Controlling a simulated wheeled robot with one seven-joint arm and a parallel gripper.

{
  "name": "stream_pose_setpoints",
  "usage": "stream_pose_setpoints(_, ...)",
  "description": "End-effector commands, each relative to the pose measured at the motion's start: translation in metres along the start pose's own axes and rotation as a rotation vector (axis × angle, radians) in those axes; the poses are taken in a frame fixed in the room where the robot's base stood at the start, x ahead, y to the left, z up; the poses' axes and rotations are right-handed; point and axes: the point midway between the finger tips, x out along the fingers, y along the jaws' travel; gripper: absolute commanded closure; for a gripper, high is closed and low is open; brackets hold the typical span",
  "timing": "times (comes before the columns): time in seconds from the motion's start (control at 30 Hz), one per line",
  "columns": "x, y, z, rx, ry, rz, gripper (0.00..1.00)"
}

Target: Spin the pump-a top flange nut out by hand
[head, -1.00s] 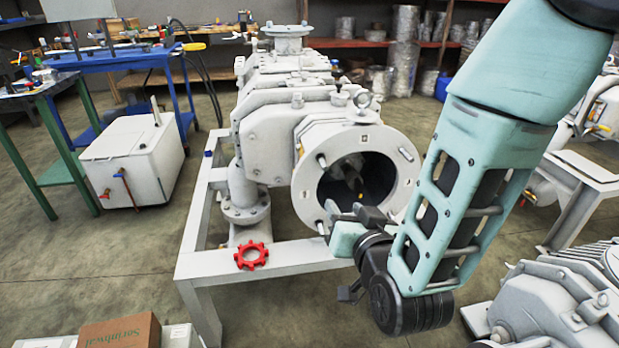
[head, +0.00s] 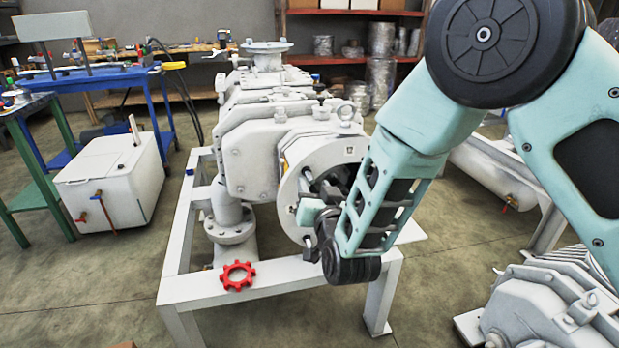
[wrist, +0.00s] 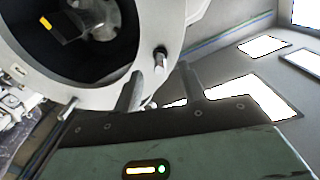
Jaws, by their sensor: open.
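Pump-a (head: 250,155) is a pale grey pump on a white frame. Its round front flange (head: 292,205) has a dark open bore, also seen in the wrist view (wrist: 155,22). My gripper (head: 326,190) is open at the flange face, and my arm hides much of the flange's right side. In the wrist view, my gripper's two fingers (wrist: 160,72) point at the flange rim. A short metal stud or nut (wrist: 160,60) stands out from the rim, in line with the gap between the fingers. I cannot tell whether it is touched. The top flange nut cannot be clearly told apart.
A red toothed ring (head: 238,275) lies on the front of the white frame (head: 285,275). A white box tank (head: 110,180) and a green table stand at left. Another grey machine (head: 545,305) is at the lower right. The floor between is clear.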

Motion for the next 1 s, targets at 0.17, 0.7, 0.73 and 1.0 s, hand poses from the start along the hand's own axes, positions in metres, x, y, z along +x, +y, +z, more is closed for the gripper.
stream_pose_setpoints(0.17,0.030,0.000,0.000,0.000,0.001,-0.001,0.59)
stream_pose_setpoints(0.7,0.049,0.000,0.000,0.000,-0.001,-0.001,0.64)
stream_pose_setpoints(0.73,0.049,0.000,0.000,0.000,-0.001,-0.001,0.73)
stream_pose_setpoints(1.0,0.048,0.000,0.000,-0.002,-0.001,-0.001,1.00)
